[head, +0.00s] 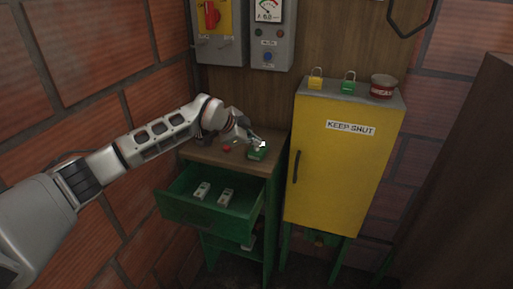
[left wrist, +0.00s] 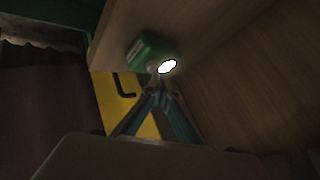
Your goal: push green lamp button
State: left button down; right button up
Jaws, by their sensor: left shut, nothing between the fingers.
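The green lamp (head: 258,154) sits on the wooden top of the green cabinet. It also shows in the left wrist view (left wrist: 145,52), with a bright white glowing face on its right end. My left gripper (head: 252,140) reaches in from the left, over the cabinet top, with its fingertips at the lamp. In the left wrist view the fingers (left wrist: 160,84) are closed together and empty, their tips right by the lamp and a small pale round part. I cannot tell whether they touch it. My right gripper is not in view.
An open green drawer (head: 170,209) with two small pale items juts out below the cabinet top. A small red object (head: 226,149) lies near the lamp. A yellow "KEEP SHUT" cabinet (head: 335,165) stands to the right, with padlocks and a bowl (head: 383,87) on top. Grey control boxes (head: 273,57) hang behind.

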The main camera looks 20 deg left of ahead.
aim_at(255, 148)
pick_arm(q)
jog(key=shift+f, duration=0.3)
jog(key=shift+r, duration=0.1)
dwell(0.3)
jog(key=shift+r+p, duration=0.5)
jog(key=shift+r, duration=0.4)
notch_tip(255, 148, up, 2)
jog(key=shift+r+p, duration=0.1)
jog(key=shift+p, duration=0.5)
notch_tip(255, 148, up, 4)
jog(key=shift+f+p, duration=0.15)
jog(key=shift+p, duration=0.7)
